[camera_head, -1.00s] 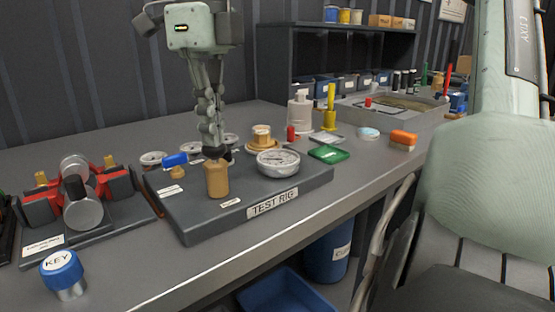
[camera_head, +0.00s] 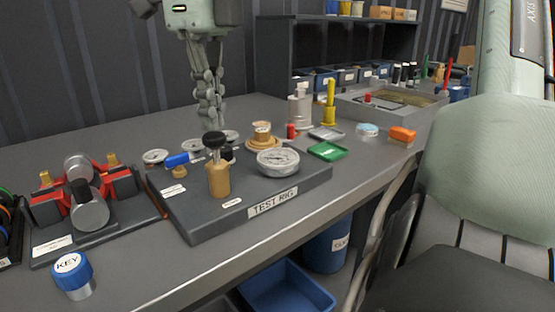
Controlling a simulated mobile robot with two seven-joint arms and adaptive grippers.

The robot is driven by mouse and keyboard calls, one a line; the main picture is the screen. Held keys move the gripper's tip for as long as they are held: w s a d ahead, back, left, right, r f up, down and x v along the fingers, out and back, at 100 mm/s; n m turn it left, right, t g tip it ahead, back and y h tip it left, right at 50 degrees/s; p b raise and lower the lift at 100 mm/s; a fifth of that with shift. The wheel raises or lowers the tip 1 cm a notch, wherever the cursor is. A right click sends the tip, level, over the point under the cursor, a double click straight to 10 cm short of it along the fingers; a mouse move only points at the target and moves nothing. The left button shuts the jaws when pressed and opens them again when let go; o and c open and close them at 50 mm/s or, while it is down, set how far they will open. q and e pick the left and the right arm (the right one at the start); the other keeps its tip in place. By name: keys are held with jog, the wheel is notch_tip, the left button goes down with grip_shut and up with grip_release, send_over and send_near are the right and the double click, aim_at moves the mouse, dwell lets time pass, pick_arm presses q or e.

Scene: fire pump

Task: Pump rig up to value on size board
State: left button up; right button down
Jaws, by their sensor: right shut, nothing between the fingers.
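The test rig (camera_head: 255,212) is a dark grey slab labelled TEST RIG on the bench. On it stands a brass hand pump (camera_head: 219,181) with a black knob (camera_head: 215,140) raised on a short stem. A round white-faced gauge (camera_head: 278,161) sits to its right; its reading is too small to make out. My right gripper (camera_head: 212,127) hangs from the top, fingers shut and empty, its tips just above or at the knob; contact is unclear. My left gripper is not in view. No board with a readable size is visible.
Smaller gauges (camera_head: 155,157), a blue-handled valve (camera_head: 178,160) and a brass fitting (camera_head: 262,137) crowd the rig's back. A red clamp-like device (camera_head: 125,183) and a blue KEY cap (camera_head: 71,269) are left. A green tray (camera_head: 327,151) and orange block (camera_head: 402,135) lie right.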

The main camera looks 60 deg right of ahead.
aim_at(214, 135)
jog(key=shift+f, duration=0.2)
jog(key=shift+f+b, duration=1.15)
jog(key=shift+f, duration=0.35)
jog(key=shift+r, duration=0.1)
jog(key=shift+r+p, duration=1.6)
jog(key=shift+r, duration=0.05)
jog(key=shift+f, duration=0.2)
